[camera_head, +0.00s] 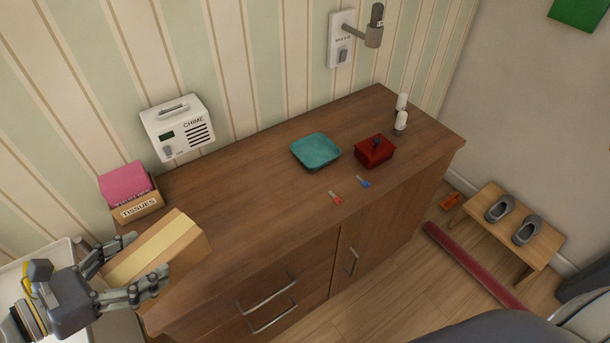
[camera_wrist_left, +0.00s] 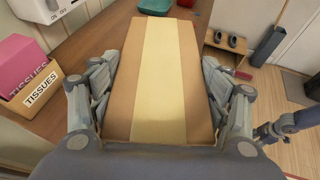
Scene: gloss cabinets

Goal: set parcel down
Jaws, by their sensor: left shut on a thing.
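The parcel (camera_head: 165,248) is a brown cardboard box with a pale tape band. My left gripper (camera_head: 125,272) is shut on it, a finger on each side, at the left front end of the wooden cabinet (camera_head: 240,180). In the left wrist view the parcel (camera_wrist_left: 160,80) fills the space between the fingers of the left gripper (camera_wrist_left: 158,100). Its underside is hidden, so I cannot tell whether it touches the cabinet top. My right gripper is not in view in the head view.
A tissue box (camera_head: 138,207) with a pink block stands behind the parcel. A white chime unit (camera_head: 178,127) is at the wall. A teal dish (camera_head: 315,151), a red box (camera_head: 375,151), two small keys and white shakers are further right. The cabinet top's middle is clear.

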